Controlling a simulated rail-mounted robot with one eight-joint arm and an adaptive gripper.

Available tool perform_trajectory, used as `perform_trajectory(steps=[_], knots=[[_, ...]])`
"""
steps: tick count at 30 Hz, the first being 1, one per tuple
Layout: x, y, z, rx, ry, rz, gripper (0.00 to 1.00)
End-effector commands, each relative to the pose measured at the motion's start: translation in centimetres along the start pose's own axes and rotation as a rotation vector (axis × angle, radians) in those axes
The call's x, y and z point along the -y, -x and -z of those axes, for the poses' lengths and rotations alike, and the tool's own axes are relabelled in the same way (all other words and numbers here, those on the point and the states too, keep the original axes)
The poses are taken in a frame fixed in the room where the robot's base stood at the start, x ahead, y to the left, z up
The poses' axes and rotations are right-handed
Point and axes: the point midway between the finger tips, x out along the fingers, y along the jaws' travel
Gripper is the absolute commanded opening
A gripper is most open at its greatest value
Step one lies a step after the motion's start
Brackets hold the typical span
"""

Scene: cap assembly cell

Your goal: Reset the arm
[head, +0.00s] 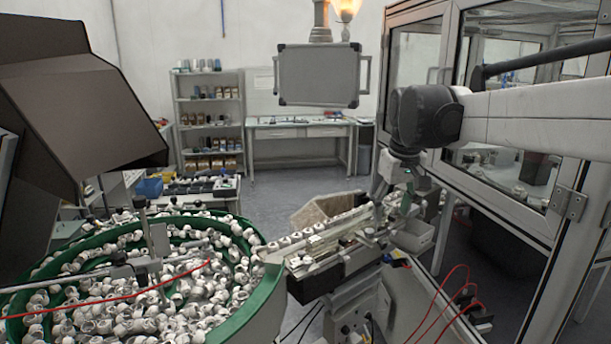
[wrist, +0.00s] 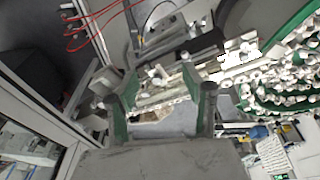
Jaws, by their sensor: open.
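My gripper (head: 393,197) hangs from the arm at the right, above or beside the far end of the feed track; its exact height over the track is hard to tell. In the wrist view my gripper (wrist: 160,92) shows two spread fingers with green inner faces and nothing held between them. The feed track (head: 325,248) carries a row of white caps, and it also shows beyond the fingers in the wrist view (wrist: 175,93).
A green-rimmed feeder bowl (head: 262,305) full of white caps stands at the left front. A glazed metal-framed enclosure (head: 565,205) stands close on the right. Red cables (head: 445,292) loop below the track. Shelves (head: 210,120) and a bench (head: 300,131) stand at the back, with open floor before them.

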Motion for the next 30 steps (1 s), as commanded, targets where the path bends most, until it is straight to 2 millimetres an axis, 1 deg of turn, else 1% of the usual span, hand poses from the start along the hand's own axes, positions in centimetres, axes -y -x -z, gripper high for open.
perform_trajectory(steps=[1,8,12,14,20,24,27,30], knots=[[0.4,-0.1,-1.7,-0.016,-0.011,-0.004,0.45],[2.1,-0.2,-8.0,-0.094,-0.068,-0.023,0.45],[3.2,-0.9,-12.0,-0.141,-0.103,-0.032,0.45],[3.6,-1.4,-13.7,-0.162,-0.118,-0.036,0.45],[5.2,-3.5,-19.4,-0.231,-0.167,-0.045,0.45],[6.2,-5.5,-23.3,-0.280,-0.201,-0.050,0.45],[6.9,-7.1,-25.9,-0.313,-0.225,-0.052,0.45],[7.5,-8.6,-28.0,-0.342,-0.245,-0.053,0.45]])
